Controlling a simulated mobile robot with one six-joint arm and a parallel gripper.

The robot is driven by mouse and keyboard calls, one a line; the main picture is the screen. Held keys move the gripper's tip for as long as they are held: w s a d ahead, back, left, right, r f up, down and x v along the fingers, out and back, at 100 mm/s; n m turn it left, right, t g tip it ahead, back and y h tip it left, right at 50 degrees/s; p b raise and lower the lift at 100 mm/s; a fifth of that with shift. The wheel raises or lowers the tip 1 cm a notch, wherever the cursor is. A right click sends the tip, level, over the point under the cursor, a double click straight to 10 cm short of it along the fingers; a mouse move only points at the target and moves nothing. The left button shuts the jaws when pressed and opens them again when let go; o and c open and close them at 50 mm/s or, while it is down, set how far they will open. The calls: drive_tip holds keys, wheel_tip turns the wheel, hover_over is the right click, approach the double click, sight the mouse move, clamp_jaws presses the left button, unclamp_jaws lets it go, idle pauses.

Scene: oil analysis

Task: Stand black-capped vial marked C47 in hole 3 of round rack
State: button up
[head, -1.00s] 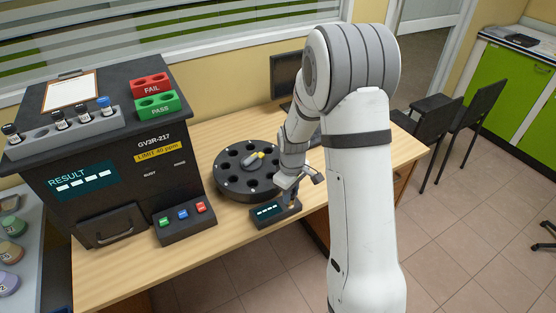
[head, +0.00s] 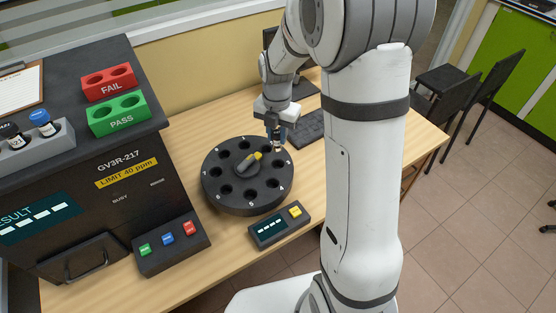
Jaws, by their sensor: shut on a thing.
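The round rack (head: 232,207) is a black disc with a ring of empty-looking dark holes, small white numerals by its rim, and a grey-and-yellow piece in its middle. My gripper (head: 280,141) points down over the rack's back right edge. It is shut on a small vial (head: 278,149), of which only a pale lower part shows below the fingers. The vial's cap and marking are hidden or too small to read. I cannot tell whether the vial is above a hole or partly in one.
A small meter (head: 272,232) with a yellow button stands in front of the rack. The analyser (head: 120,190) stands at the left, with a button box (head: 170,247), red FAIL block (head: 108,82) and green PASS block (head: 118,114). A keyboard (head: 308,128) lies behind right.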

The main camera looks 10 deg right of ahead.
wheel_tip(320, 180, down, 10)
drive_tip(key=shift+s+d+r, duration=0.1)
drive_tip(key=shift+r, duration=0.05)
drive_tip(key=o, duration=1)
drive_tip(key=shift+r, duration=0.1)
wheel_tip(320, 180, up, 11)
drive_tip(key=shift+r, duration=0.7)
drive_tip(key=s+r+m+t, duration=0.1)
drive_tip(key=s+r+m, duration=0.2)
drive_tip(key=s+m, duration=0.4)
drive_tip(key=s+r+m+t, duration=0.1)
drive_tip(key=s+r+m, duration=0.2)
drive_tip(key=s+m, duration=0.4)
drive_tip(key=s+r+m, duration=0.3)
drive_tip(key=s+m, duration=0.4)
drive_tip(key=m, duration=0.7)
drive_tip(key=shift+d+t, duration=0.35)
drive_tip(key=shift+t, duration=0.05)
